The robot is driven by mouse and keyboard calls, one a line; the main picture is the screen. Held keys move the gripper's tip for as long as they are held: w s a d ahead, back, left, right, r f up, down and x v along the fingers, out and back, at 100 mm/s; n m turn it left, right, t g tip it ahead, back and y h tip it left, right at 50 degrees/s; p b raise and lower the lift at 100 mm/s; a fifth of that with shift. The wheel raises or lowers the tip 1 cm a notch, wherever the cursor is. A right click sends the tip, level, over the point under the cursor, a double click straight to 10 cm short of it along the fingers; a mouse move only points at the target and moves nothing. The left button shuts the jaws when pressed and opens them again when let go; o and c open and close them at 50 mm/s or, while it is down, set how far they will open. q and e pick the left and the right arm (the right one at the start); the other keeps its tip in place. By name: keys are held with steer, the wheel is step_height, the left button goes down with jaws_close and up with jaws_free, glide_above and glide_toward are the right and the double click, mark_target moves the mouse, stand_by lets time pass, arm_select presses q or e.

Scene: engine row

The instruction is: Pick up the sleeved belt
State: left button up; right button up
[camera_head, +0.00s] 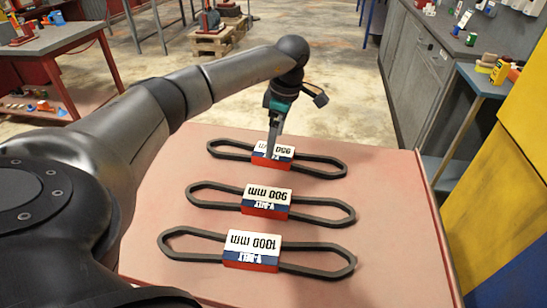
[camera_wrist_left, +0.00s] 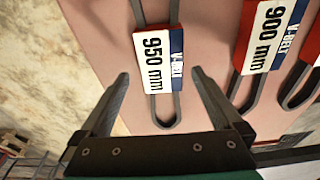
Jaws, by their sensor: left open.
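Three black belts in printed sleeves lie in a row on a pale red table (camera_head: 375,192). The far one, the 950 mm belt (camera_head: 322,172), has a sleeve partly hidden by my left gripper (camera_head: 272,150) in the head view. In the left wrist view this sleeve (camera_wrist_left: 158,62) lies ahead of and between the open, empty fingers (camera_wrist_left: 160,82). The 900 mm belt (camera_head: 266,196) is in the middle, and its sleeve shows at the right of the wrist view (camera_wrist_left: 262,38). The 1000 mm belt (camera_head: 252,246) is nearest. My right gripper is not in view.
A grey cabinet (camera_head: 415,70) and a small blue-topped bench (camera_head: 484,80) stand beyond the table's right side. A yellow panel (camera_head: 510,170) is at far right. A red workbench (camera_head: 50,45) stands at back left.

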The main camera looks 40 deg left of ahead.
mark_target(275, 151)
arm_select(q)
step_height(275, 151, down, 4)
steer(key=shift+s+f+b, duration=0.1)
steer(key=shift+s+b, duration=0.05)
steer(key=shift+b, duration=0.25)
steer(key=shift+f, duration=0.1)
steer(key=shift+a, duration=0.1)
steer(key=c, duration=1.5)
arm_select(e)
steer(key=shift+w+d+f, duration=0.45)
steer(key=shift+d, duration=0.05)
arm_select(q)
steer(key=shift+o, duration=0.2)
